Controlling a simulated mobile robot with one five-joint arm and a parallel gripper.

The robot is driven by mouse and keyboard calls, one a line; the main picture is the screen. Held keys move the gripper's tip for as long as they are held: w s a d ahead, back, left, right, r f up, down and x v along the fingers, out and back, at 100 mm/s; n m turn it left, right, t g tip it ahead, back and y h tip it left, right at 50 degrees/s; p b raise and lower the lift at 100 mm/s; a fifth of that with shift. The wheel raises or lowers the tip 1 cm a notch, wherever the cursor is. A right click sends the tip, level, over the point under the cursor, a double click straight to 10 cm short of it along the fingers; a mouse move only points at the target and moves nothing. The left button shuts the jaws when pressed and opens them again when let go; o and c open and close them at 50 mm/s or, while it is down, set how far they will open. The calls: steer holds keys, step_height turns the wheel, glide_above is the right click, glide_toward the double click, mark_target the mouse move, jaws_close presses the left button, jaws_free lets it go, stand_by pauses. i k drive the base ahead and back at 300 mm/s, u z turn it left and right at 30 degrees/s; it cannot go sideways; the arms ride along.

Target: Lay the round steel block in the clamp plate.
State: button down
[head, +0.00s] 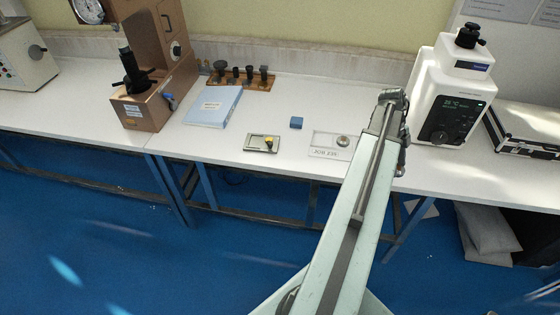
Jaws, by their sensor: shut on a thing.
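A small round steel-coloured piece (343,141) lies at the right end of a pale, shallow tray (322,139) on the bench, close to the left side of my arm. The clamp plate (254,143), a small grey plate with a dark inner area, lies to the left on the bench. A yellow and black knob (269,142) stands at its right end. My arm rises from the bottom right and reaches over the bench. My gripper's fingers are hidden by the arm, so neither they nor anything between them shows.
A blue block (296,123) lies between plate and tray, with a "JOB" label (324,153) in front. A white tester (452,88) stands close right of my arm. The bench before the binder is clear.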

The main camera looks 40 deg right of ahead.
mark_target(258, 142)
steer(key=u, duration=0.9)
steer(key=i, duration=2.25)
steer(key=z, duration=0.25)
